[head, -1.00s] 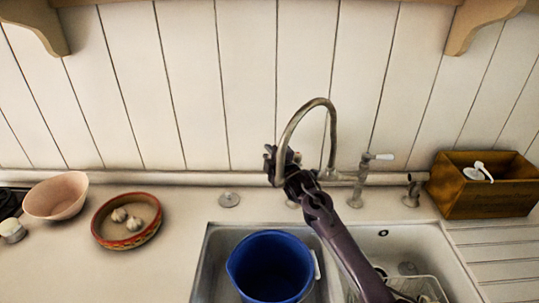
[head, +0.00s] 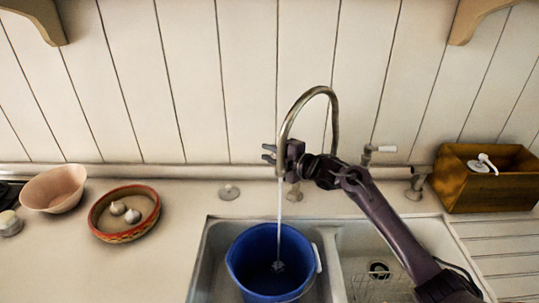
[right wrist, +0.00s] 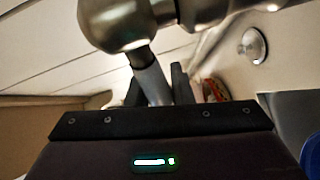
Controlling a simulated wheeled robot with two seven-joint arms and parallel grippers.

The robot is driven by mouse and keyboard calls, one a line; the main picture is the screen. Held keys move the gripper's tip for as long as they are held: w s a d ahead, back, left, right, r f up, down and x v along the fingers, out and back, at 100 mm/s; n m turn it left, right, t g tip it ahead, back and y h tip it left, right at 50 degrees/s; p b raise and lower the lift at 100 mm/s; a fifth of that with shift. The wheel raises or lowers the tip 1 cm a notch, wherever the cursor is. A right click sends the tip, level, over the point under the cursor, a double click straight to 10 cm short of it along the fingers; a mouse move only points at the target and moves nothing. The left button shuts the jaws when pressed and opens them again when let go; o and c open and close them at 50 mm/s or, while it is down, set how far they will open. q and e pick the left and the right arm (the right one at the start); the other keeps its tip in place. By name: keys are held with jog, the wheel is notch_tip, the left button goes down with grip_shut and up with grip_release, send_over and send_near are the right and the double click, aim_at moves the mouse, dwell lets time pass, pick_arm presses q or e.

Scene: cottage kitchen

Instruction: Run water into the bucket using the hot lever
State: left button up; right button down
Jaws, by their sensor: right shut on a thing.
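A blue bucket (head: 245,272) stands in the left sink basin, under the arched metal spout (head: 306,92). A thin stream of water (head: 280,215) falls from the spout into the bucket. My right gripper (head: 268,153) is at the left tap, its fingers pointing left behind the spout. In the right wrist view its fingers (right wrist: 158,90) are shut on the pale hot lever (right wrist: 150,82). In the head view the gripper hides that lever, and only the tap's base (head: 293,192) shows. My left gripper is not in view.
The other tap lever (head: 384,149), white-tipped, stands right of my right arm. A wooden box (head: 485,190) is at the right. A dish with garlic (head: 97,222) and a pink bowl (head: 53,188) are on the left counter. A wire rack (head: 372,291) is in the right basin.

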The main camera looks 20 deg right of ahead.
jog(key=shift+s+a+f+n+g+y+b, duration=0.1)
jog(key=shift+s+n+g+y+b, duration=0.35)
jog(key=shift+n+y+b, duration=0.25)
jog(key=shift+s+f+n+g+y+b, duration=0.1)
jog(key=shift+s+n+g+y+b, duration=0.35)
jog(key=shift+y, duration=0.35)
jog(key=c, duration=1.3)
grip_release()
jog(key=shift+r, duration=0.1)
jog(key=f+b+v, duration=0.1)
jog(key=b+v, duration=0.2)
jog(key=v, duration=0.4)
jog(key=shift+s+d+r, duration=0.25)
jog(key=shift+s+r, duration=0.1)
jog(key=shift+r, duration=0.15)
